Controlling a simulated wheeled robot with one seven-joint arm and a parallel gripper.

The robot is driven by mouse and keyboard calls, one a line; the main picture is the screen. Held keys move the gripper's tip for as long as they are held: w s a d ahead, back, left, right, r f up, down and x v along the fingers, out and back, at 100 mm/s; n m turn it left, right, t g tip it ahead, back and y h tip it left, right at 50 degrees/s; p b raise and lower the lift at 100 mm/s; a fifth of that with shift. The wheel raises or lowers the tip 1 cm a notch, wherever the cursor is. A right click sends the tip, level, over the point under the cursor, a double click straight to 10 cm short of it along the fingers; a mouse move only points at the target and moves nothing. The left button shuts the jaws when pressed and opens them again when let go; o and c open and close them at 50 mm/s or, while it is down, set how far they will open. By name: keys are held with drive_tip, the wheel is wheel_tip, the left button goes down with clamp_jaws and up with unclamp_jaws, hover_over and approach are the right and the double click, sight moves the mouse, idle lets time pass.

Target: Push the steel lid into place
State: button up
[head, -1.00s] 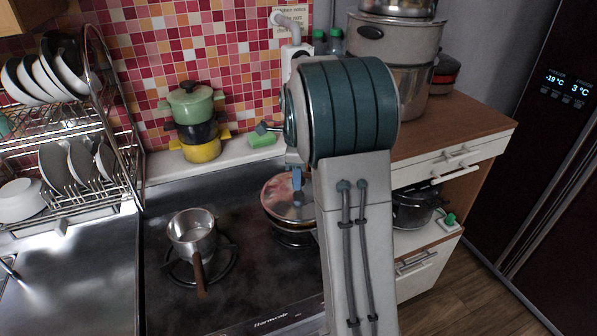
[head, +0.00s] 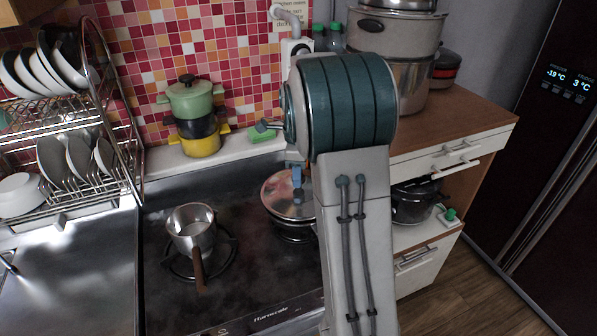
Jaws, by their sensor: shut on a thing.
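The steel lid (head: 283,205) is a round, shiny disc over the pan on the right burner of the stove in the head view. The grip itself is too small to see clearly.
A small steel saucepan (head: 190,229) with a wooden handle stands on the left burner. A dish rack (head: 75,185) stands at left, a wooden-topped cabinet (head: 470,118) at right.

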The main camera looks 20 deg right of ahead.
drive_tip(key=shift+f+b, duration=0.5)
drive_tip(key=shift+f, duration=0.4)
drive_tip(key=o, duration=1.2)
drive_tip(key=shift+c, duration=0.2)
drive_tip(key=shift+r, duration=0.1)
wheel_tip(320, 180, up, 14)
drive_tip(key=s+a+f+n+t, duration=0.1)
drive_tip(key=s+a+f+n, duration=0.2)
drive_tip(key=s+n, duration=0.5)
drive_tip(key=s+a+f+n+t, duration=0.1)
drive_tip(key=s+a+f+n, duration=0.2)
drive_tip(key=s+n, duration=0.4)
drive_tip(key=s+a+f+n+t, duration=0.1)
drive_tip(key=s+a+f+n, duration=0.2)
drive_tip(key=s+n, duration=0.5)
drive_tip(key=shift+s+a+n, duration=0.3)
drive_tip(key=shift+s+a, duration=0.5)
drive_tip(key=shift+s, duration=0.2)
